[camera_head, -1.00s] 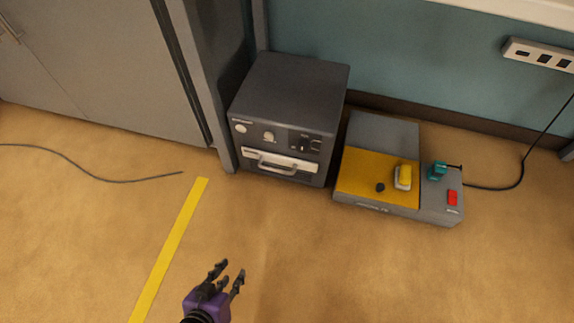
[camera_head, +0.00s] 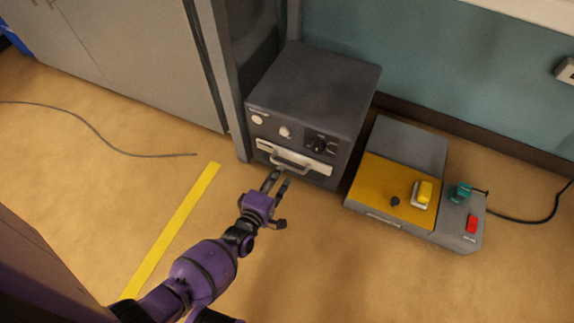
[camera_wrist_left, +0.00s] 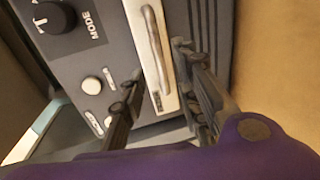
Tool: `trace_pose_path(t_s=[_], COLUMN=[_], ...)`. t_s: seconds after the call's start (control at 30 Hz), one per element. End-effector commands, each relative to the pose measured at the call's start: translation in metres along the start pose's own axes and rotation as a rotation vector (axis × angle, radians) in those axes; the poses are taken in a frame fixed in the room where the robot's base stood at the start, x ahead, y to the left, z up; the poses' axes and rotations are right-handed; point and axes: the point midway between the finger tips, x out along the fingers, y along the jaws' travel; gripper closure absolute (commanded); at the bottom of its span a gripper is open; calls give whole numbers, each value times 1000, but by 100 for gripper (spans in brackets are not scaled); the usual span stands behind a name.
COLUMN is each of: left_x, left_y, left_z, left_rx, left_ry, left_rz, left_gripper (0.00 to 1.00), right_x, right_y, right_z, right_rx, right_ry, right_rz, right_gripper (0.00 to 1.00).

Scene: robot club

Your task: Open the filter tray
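The filter tray (camera_head: 297,161) is a light front panel with a bar handle (camera_head: 290,161), low on the face of a dark grey box unit (camera_head: 315,90). It looks shut, flush with the unit. My left gripper (camera_head: 276,181) is open just in front of the handle. In the left wrist view the handle (camera_wrist_left: 158,48) shows ahead, with the fingertips (camera_wrist_left: 158,62) on either side of the tray panel's near end. Whether either finger touches it I cannot tell. My right gripper is not in view.
A grey and yellow bench device (camera_head: 395,190) with a yellow block and red switch lies on the floor right of the unit. A grey cabinet post (camera_head: 232,80) stands close on its left. A cable (camera_head: 100,130) and yellow tape (camera_head: 180,225) lie on open floor.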

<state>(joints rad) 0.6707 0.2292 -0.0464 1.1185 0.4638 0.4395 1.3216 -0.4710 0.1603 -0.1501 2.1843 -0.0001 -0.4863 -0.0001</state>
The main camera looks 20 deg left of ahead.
Motion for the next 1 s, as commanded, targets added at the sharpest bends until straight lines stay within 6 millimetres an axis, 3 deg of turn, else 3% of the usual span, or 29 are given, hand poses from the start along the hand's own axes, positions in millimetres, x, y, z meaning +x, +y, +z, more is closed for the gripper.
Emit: trace_pose_path(t_s=[0.1,0.3,0.67,0.9,1.0], left_x=[22,48,55,55,55], left_y=[-2,-1,0,0,0], left_z=[0,0,0,0,0], left_rx=[1,3,4,4,4], left_ry=[0,-1,-1,-1,-1], left_rz=[2,0,-1,-1,-1], left_gripper=[71,71,71,98,100], right_x=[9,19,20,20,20], right_y=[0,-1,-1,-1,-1], right_z=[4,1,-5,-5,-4], right_rx=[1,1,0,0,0], right_ry=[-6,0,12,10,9], right_rz=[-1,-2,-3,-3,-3], right_gripper=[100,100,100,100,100])
